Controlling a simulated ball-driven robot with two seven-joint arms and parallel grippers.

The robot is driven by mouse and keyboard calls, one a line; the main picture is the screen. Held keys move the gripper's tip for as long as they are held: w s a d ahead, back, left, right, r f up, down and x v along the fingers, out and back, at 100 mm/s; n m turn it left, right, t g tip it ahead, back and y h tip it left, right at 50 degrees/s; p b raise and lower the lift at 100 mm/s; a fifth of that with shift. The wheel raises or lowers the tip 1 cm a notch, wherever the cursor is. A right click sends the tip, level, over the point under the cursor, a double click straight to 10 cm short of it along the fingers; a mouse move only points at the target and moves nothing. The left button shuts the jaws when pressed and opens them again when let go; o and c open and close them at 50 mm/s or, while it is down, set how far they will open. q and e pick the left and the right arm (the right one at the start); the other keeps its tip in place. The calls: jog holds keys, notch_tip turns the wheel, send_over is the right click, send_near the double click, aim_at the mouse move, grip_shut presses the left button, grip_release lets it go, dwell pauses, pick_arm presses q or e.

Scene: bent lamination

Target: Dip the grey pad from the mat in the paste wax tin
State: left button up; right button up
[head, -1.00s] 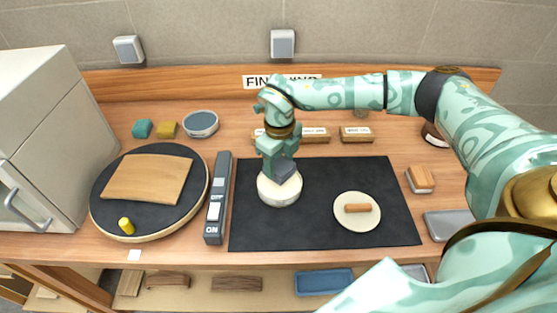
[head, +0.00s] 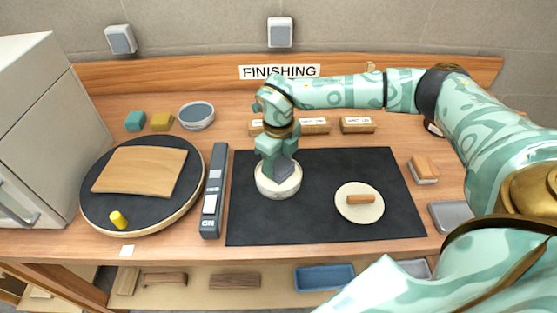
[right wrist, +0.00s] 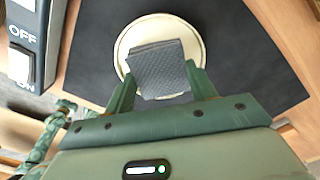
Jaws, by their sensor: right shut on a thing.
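My right gripper (head: 277,163) is shut on the grey pad (right wrist: 157,68), a dark textured block between its fingers in the right wrist view. In the head view the pad (head: 284,171) shows partly behind the fingers. Directly below it stands a round cream tin (head: 278,190), which looks like the paste wax tin, on the black mat (head: 310,225). The tin's pale rim (right wrist: 124,46) shows around the pad in the right wrist view. The pad is over or in the tin's middle; I cannot tell whether it touches the wax. My left gripper is not in view.
A cream dish (head: 358,213) with a brown stick lies right on the mat. A grey switch strip (head: 214,190) and a round turntable (head: 98,225) bearing a curved wooden panel (head: 140,172) stand left. Labelled wooden blocks (head: 357,125) sit behind. The mat's front is clear.

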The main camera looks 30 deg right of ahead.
jog(key=shift+f, duration=0.45)
dwell(0.4)
jog(key=shift+s+f, duration=0.1)
dwell(1.4)
notch_tip(320, 180, up, 7)
jog(key=p, duration=0.6)
jog(key=shift+p, duration=0.3)
